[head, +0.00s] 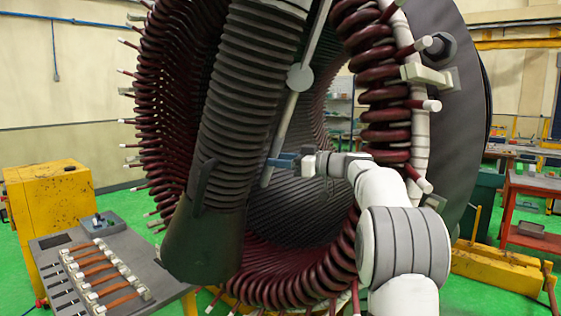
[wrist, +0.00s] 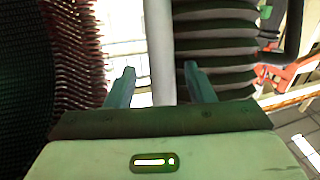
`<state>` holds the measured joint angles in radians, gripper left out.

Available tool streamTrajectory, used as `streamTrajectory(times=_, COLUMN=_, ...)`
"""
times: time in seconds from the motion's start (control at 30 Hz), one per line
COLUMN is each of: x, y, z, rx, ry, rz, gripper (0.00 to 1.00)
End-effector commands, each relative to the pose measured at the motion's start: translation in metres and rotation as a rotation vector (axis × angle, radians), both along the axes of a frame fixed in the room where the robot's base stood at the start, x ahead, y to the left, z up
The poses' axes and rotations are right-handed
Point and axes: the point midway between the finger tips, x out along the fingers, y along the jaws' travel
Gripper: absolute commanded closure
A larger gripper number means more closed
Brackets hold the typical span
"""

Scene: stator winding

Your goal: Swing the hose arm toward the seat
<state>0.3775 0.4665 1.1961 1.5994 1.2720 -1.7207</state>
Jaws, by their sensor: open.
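A pale grey rod (head: 282,125), which looks like the hose arm, slants down from a round grey joint (head: 300,77) inside the stator bore. A thick black ribbed hose (head: 245,85) hangs just left of it. My gripper (head: 272,161) is at the rod's lower part, with blue fingers pointing left. In the wrist view, the rod (wrist: 160,40) runs upright between the two open fingers of my gripper (wrist: 159,72), with a gap on each side. The ribbed hose (wrist: 212,45) is behind it to the right. I cannot tell which part is the seat.
The stator's dark red coils (head: 165,110) ring the bore, with white-tipped ends sticking out. A grey bench (head: 55,250) with copper bars and a yellow cabinet (head: 50,210) stand at left. A red cart (head: 530,210) stands at right.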

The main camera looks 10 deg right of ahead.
Motion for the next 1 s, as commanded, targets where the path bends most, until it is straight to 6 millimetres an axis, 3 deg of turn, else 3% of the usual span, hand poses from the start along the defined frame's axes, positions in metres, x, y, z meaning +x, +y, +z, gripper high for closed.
streamTrajectory(times=0.43, x=-0.042, y=-0.052, z=-0.002, rx=-0.001, ry=-0.002, rz=-0.002, gripper=0.51)
streamTrajectory(times=1.0, x=-0.049, y=-0.059, z=0.000, rx=-0.001, ry=0.002, rz=0.000, gripper=0.51)
